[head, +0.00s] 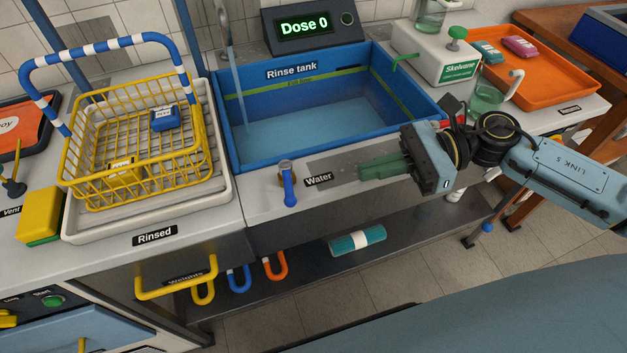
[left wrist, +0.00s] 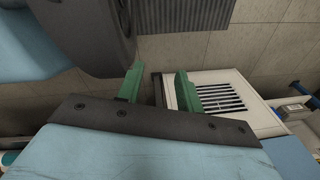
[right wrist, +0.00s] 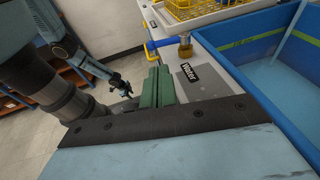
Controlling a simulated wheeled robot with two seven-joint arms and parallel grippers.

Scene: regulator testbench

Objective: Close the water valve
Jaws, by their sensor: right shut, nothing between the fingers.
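The water valve (head: 289,188) has a brass body and a blue lever. It stands on the counter in front of the rinse tank, left of the "Water" label (head: 319,179). Its lever points toward the counter's front edge. It also shows in the right wrist view (right wrist: 162,43), ahead of the fingers. A stream of water (head: 241,95) runs from the tap into the blue rinse tank (head: 340,140). My right gripper (head: 362,170) is shut and empty, right of the label and apart from the valve. My left gripper (left wrist: 158,88) is open and empty, away from the valve.
A yellow basket (head: 90,160) with a blue-and-white handle sits in a white tray left of the tank. A white Skelvane dispenser (head: 432,58) and an orange tray (head: 540,75) stand at the right. The counter strip between valve and right gripper is clear.

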